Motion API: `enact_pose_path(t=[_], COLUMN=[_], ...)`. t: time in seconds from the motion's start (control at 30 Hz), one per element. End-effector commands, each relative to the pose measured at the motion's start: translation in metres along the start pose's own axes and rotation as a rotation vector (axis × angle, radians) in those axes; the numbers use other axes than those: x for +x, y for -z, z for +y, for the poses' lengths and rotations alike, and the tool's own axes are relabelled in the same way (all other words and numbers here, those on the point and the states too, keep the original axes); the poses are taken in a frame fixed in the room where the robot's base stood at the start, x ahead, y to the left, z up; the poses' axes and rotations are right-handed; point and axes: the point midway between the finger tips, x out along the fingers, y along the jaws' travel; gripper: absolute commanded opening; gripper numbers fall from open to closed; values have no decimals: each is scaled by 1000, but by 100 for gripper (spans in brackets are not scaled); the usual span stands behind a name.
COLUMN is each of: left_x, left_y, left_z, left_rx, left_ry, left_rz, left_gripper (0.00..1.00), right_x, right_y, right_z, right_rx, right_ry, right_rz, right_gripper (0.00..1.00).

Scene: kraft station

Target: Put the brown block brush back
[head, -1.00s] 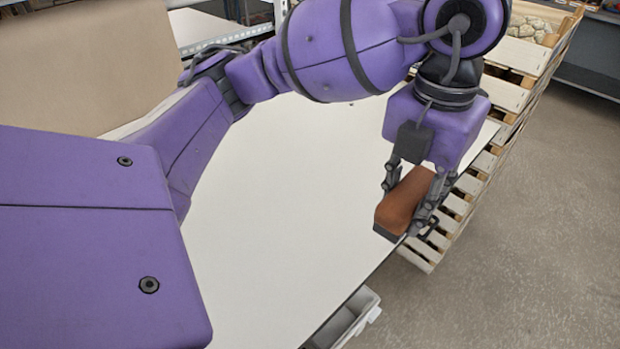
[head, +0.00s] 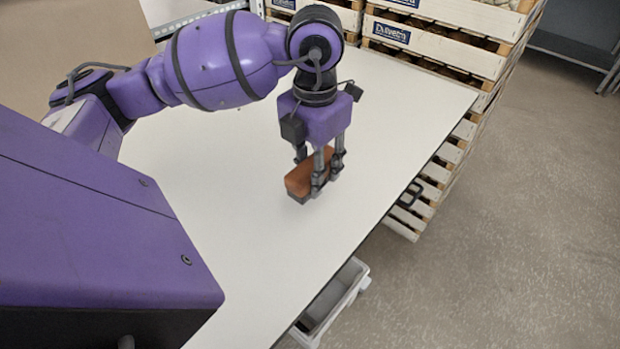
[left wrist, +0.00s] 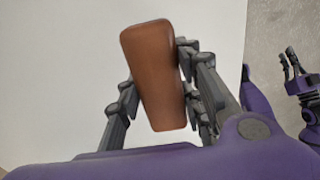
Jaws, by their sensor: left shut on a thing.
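The brown block brush (head: 303,181) is a brown block with a dark underside. It is between the fingers of my left gripper (head: 318,170), which is shut on it, over the white tabletop (head: 230,235). I cannot tell whether its underside touches the table. In the left wrist view the brush (left wrist: 153,75) lies lengthwise between the fingers, its top towards the camera. My right gripper (left wrist: 290,62) shows at the right edge of the left wrist view, off beyond the table edge; its fingers look apart, with nothing between them.
Stacked wooden crates (head: 440,50) stand along the table's far side and far right corner. A grey bin (head: 335,300) sits below the table's right edge. A dark handle (head: 411,194) sticks out by that edge. The tabletop around the brush is clear.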

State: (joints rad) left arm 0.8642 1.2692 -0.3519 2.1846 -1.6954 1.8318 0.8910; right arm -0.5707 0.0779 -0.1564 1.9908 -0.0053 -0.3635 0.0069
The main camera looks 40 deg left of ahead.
Motion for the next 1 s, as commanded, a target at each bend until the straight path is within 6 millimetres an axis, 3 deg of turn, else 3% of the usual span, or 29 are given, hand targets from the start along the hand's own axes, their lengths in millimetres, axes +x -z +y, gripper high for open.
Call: enact_pose_path(t=[0.2, 0.4, 0.8, 0.83, 0.93, 1.0], left_x=[11, 39, 46, 45, 44, 44], left_y=[0, 0, 0, 0, 0, 0], left_z=[10, 9, 9, 9, 9, 9], left_rx=[-2, 1, 1, 1, 1, 1], left_ry=[-1, 0, 0, 0, 0, 0], left_rz=[0, 1, -1, -2, -2, -2], left_gripper=[10, 10, 10, 38, 51, 53], right_x=[-2, -3, -2, -2, -1, -1], right_y=[-3, -6, -7, -5, -4, -2], right_z=[0, 1, 0, 0, 0, 0], right_rx=[1, 1, 0, 0, -1, -1], right_ry=[-1, -2, -1, -1, 0, 0], right_rz=[-5, -11, -11, -9, -6, -3], right_gripper=[0, 0, 0, 0, 0, 0])
